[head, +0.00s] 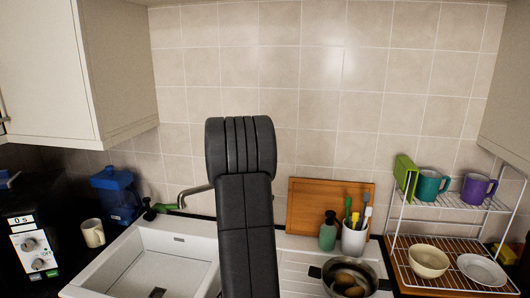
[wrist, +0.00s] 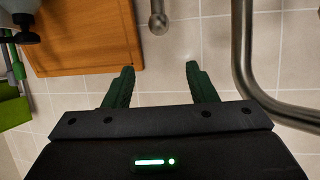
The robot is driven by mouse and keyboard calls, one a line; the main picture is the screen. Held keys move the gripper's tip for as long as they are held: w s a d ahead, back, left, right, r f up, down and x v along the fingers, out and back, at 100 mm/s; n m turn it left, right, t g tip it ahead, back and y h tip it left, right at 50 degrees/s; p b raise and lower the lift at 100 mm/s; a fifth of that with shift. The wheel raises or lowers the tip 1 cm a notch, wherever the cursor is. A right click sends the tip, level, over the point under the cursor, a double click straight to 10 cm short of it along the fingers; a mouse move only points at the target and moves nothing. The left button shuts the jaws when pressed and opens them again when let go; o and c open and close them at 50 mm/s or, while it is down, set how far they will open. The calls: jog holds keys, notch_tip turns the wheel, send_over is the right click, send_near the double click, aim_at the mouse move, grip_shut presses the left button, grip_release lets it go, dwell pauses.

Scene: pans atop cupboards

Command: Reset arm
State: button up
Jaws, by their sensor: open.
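My gripper (wrist: 159,78) shows in the wrist view with its two dark green fingers spread apart and nothing between them. In the head view my dark arm stands upright in the middle, in front of the sink's right side, and the gripper itself cannot be made out. In the wrist view a curved metal tap pipe (wrist: 243,60) runs close by on the right. A rounded metal end (wrist: 158,22) lies beyond the fingertips. A wooden board (wrist: 85,40) fills the upper left.
The white sink (head: 150,258) is left of my arm. At right are the board (head: 302,205), a green bottle (head: 328,234), a utensil cup (head: 354,240), a pot (head: 372,272) and a wire rack (head: 398,222) with mugs and bowls. Cupboards (head: 50,70) hang overhead at both sides.

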jog(key=x, duration=0.6)
jog(key=shift+s+f, duration=0.15)
jog(key=shift+f, duration=0.3)
notch_tip(320, 180, down, 7)
jog(key=shift+s+f, duration=0.1)
jog(key=shift+f, duration=0.05)
jog(key=shift+s+a+t, duration=0.15)
jog(key=shift+a+t, duration=0.05)
jog(key=shift+t, duration=0.1)
jog(key=shift+s+t+b, duration=0.3)
jog(key=shift+t+b, duration=0.2)
jog(key=shift+s+a+f+h+b, duration=0.1)
jog(key=shift+h+b, duration=0.2)
jog(key=shift+b, duration=0.3)
jog(key=shift+s+t+b, duration=0.1)
jog(key=shift+t+b, duration=0.3)
jog(key=shift+b, duration=0.5)
jog(key=s+t+h+b, duration=0.1)
jog(key=b, duration=0.7)
jog(key=shift+s+a+f+m+t, duration=0.1)
jog(key=shift+s+m+t, duration=0.05)
jog(key=shift+m+t, duration=0.2)
jog(key=shift+v, duration=1.2)
jog(key=shift+r, duration=0.25)
